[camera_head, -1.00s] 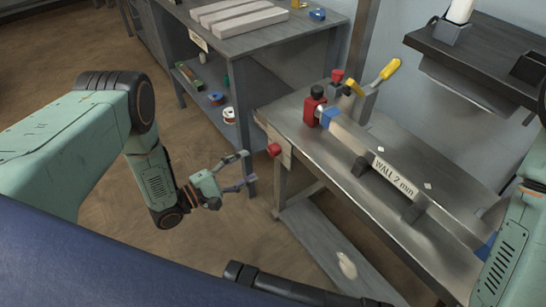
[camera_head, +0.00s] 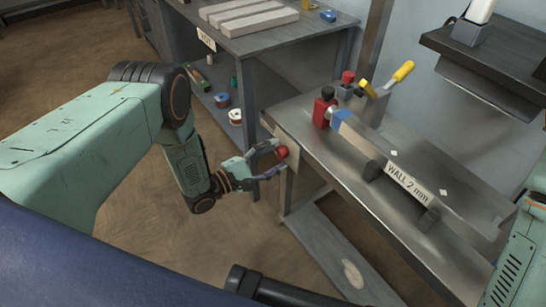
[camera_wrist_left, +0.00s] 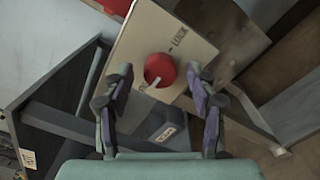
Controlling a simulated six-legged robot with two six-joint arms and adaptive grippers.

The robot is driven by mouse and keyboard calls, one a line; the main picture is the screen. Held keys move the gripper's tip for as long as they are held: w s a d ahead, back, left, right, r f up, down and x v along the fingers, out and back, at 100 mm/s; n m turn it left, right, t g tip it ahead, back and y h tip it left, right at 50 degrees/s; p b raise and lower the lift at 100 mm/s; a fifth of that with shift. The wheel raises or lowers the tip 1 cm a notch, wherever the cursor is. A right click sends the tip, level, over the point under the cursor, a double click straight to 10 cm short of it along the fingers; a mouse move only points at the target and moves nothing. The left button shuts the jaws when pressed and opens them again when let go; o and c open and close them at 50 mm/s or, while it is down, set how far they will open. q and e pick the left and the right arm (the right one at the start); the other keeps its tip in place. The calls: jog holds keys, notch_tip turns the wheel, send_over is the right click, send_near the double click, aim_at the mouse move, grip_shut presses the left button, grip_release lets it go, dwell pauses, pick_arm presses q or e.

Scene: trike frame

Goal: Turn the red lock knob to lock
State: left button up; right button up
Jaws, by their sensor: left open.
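The red lock knob (camera_head: 282,152) sits on a pale plate (camera_head: 286,137) at the left end of the metal bench. In the left wrist view the round knob (camera_wrist_left: 160,69) has a light pointer mark, and the plate (camera_wrist_left: 140,40) carries lettering that seems to read LOCK. My left gripper (camera_head: 275,160) is open, its fingertips close to the knob, one on each side in the picture. In the left wrist view the fingers (camera_wrist_left: 160,88) stand apart with the knob between and beyond their tips; I cannot tell whether they touch it. My right gripper is not in view.
A grey shelf table (camera_head: 240,45) stands behind my left arm. Open floor (camera_head: 190,255) lies left of the bench.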

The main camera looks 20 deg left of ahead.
pick_arm(q)
jog(key=c, duration=1.2)
jog(key=shift+o, duration=0.2)
